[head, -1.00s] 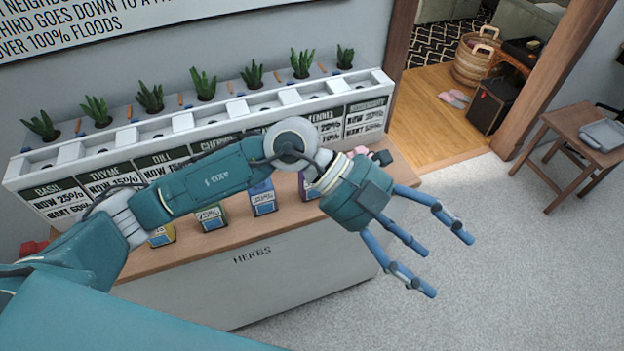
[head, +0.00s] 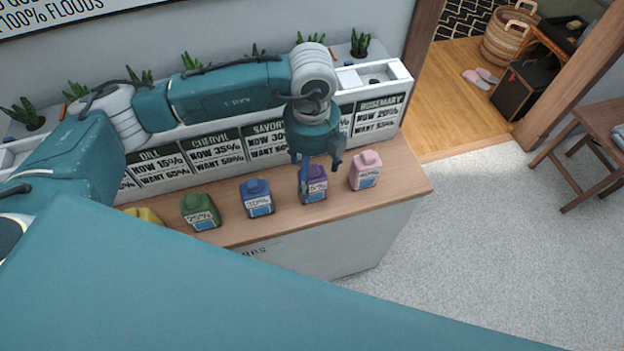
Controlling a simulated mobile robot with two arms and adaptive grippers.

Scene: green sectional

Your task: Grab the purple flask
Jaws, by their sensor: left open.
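The purple flask (head: 316,190) stands upright on the wooden counter top, between the blue flask and the pink flask. It has a pale label on its front, and its top is partly hidden by my gripper. My left gripper (head: 306,178) points down over the purple flask with its fingers open. One blue finger hangs in front of the flask's left side. I cannot tell whether the fingers touch it. My right gripper is not in view.
The blue flask (head: 257,198) stands close on the left and the pink flask (head: 365,171) close on the right. A green flask (head: 200,212) and a yellow flask (head: 146,216) stand further left. The herb planter (head: 384,103) rises behind. Open floor (head: 480,240) lies right of the counter (head: 415,186).

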